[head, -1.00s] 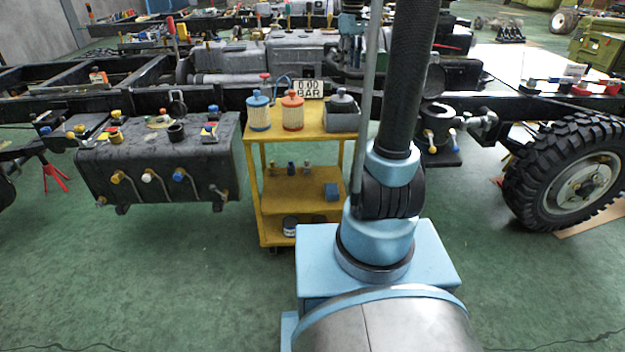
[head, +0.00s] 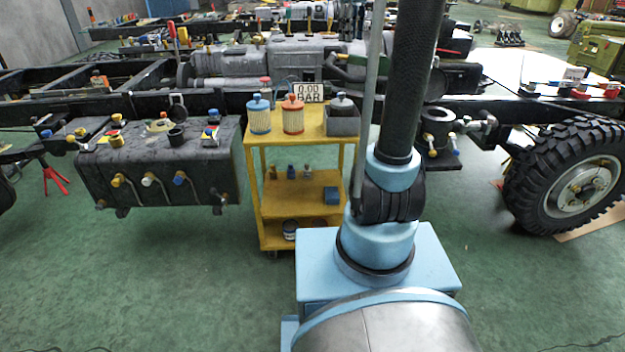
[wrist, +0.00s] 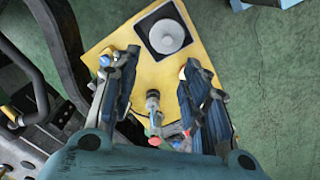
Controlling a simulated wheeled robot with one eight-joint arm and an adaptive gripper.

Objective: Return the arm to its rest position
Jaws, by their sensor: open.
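My gripper (wrist: 160,62) is open in the wrist view, its two dark fingers spread and nothing held between them. It points down over the yellow cart (wrist: 125,38). A red-knobbed fitting (wrist: 154,118) shows between the fingers, nearer the palm; I cannot tell its distance from them. My arm rises through the right middle of the head view, its upper part running out of the top edge. The gripper cannot be made out clearly in the head view.
The yellow cart (head: 262,205) carries a blue-capped filter (head: 259,117), an orange-capped filter (head: 293,117) and a grey box (head: 342,124). A pressure display (head: 308,92) stands behind. The black tank (head: 160,165) is left, the wheel (head: 572,185) right. Green floor is open in front.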

